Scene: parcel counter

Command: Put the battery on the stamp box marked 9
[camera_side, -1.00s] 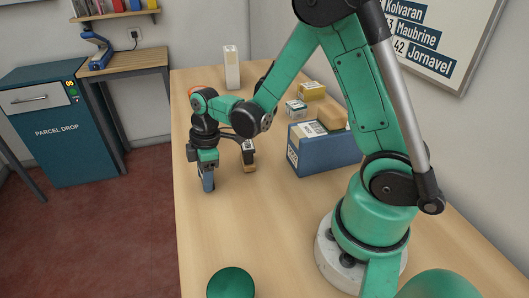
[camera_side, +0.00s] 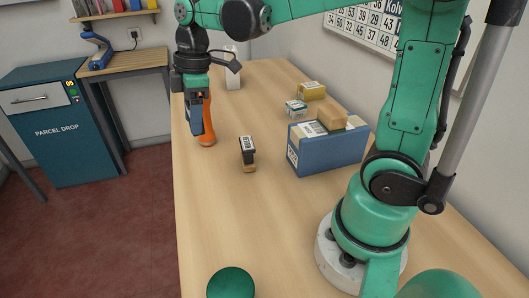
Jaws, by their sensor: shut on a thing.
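My gripper (camera_side: 196,98) is over the left edge of the counter, pointing down. It is shut on a slim blue piece, which looks like the battery (camera_side: 196,122), held upright above the counter top. The fingers hide its upper part. Small labelled boxes lie at the back right: a yellow one (camera_side: 311,91) and a white and blue one (camera_side: 296,107). A tan box (camera_side: 331,118) is on top of a larger blue box (camera_side: 327,152). The labels are too small to read, so I cannot tell which box is marked 9. My gripper is left of them all.
A dark block with a white label and tan foot (camera_side: 248,153) stands mid-counter. A tall white item (camera_side: 233,72) is at the back. The front of the counter (camera_side: 225,220) is mostly clear.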

